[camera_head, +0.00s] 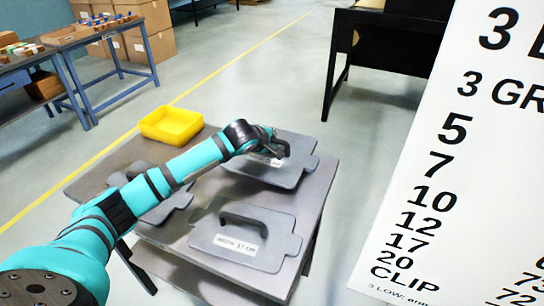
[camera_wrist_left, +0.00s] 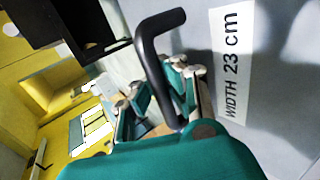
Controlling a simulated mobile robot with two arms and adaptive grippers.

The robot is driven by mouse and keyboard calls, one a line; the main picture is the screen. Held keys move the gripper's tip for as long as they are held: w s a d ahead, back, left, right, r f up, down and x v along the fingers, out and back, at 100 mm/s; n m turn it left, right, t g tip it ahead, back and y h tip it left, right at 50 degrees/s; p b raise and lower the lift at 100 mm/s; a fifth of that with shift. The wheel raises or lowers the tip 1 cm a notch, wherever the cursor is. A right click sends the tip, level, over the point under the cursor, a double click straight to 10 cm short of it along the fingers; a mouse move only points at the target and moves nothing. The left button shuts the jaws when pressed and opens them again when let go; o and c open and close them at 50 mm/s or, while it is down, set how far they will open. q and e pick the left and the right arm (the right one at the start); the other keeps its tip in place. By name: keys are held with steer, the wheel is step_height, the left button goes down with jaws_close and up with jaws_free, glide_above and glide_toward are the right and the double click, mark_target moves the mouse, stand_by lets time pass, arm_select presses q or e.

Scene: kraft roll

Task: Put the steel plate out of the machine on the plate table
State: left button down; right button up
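Three grey steel plates with black handles are on the grey plate table (camera_head: 318,180). One plate (camera_head: 244,228) lies at the near side with a white label, and another (camera_head: 155,208) lies at the left. My left gripper (camera_head: 277,152) is at the handle of the far plate (camera_head: 296,177). In the left wrist view, the left gripper (camera_wrist_left: 160,92) has its fingers close on both sides of the black handle (camera_wrist_left: 152,55), shut on it. This plate (camera_wrist_left: 275,80) carries a label reading WIDTH 23 cm. I cannot tell whether it touches the table. My right gripper is not in view.
A yellow bin (camera_head: 171,124) stands at the table's far left corner. A large white sign (camera_head: 455,190) covers the right side. A black table (camera_head: 385,45) stands behind, and a blue-legged bench (camera_head: 75,45) with cartons (camera_head: 140,30) is at the back left.

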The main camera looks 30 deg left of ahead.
mark_target(271, 154)
arm_select(q)
steer(key=shift+w+f, duration=0.1)
steer(key=shift+f, duration=2.25)
steer(key=c, duration=1.9)
jaws_free()
steer(key=shift+f, duration=0.25)
steer(key=shift+c, duration=0.2)
steer(key=o, duration=0.5)
steer(key=shift+c, duration=0.2)
steer(key=shift+s+r, duration=0.2)
steer(key=v, duration=1.2)
